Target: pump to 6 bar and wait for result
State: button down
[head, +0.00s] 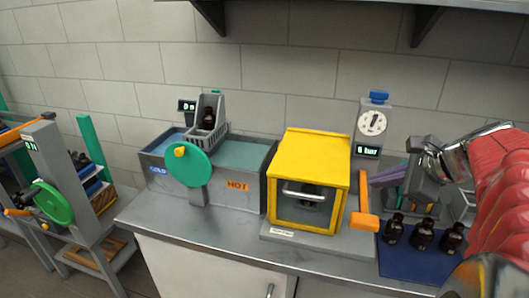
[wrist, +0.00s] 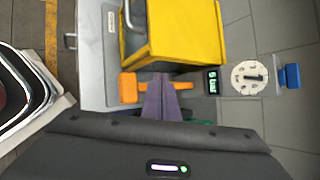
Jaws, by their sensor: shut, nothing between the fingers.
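The yellow chamber (head: 310,146) stands on the counter with a dark bottle (head: 311,190) visible behind its front handle. Right of it is the orange pump lever (head: 364,200), its wide orange end low at the front. Behind stands a grey post with a round white dial (head: 372,123), a blue top knob (head: 379,97) and a small display (head: 367,151) reading "6 bar". The wrist view also shows the dial (wrist: 249,78) and the lever's orange end (wrist: 128,88). My gripper (head: 379,180), with purple fingers, is shut and empty close beside the lever; its fingertips (wrist: 160,78) overlap the lever in the wrist view, so contact is unclear.
Three dark bottles (head: 422,235) stand on a blue mat (head: 404,262) at the right front. A hot and cold water basin (head: 236,158) with a green wheel (head: 188,165) stands left of the chamber. A grey stand (head: 49,170) is at the far left.

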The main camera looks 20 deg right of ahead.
aim_at(369, 221)
jog(key=shift+f, duration=0.1)
jog(key=shift+f, duration=4.3)
jog(key=shift+f, duration=0.2)
jog(key=shift+f, duration=0.2)
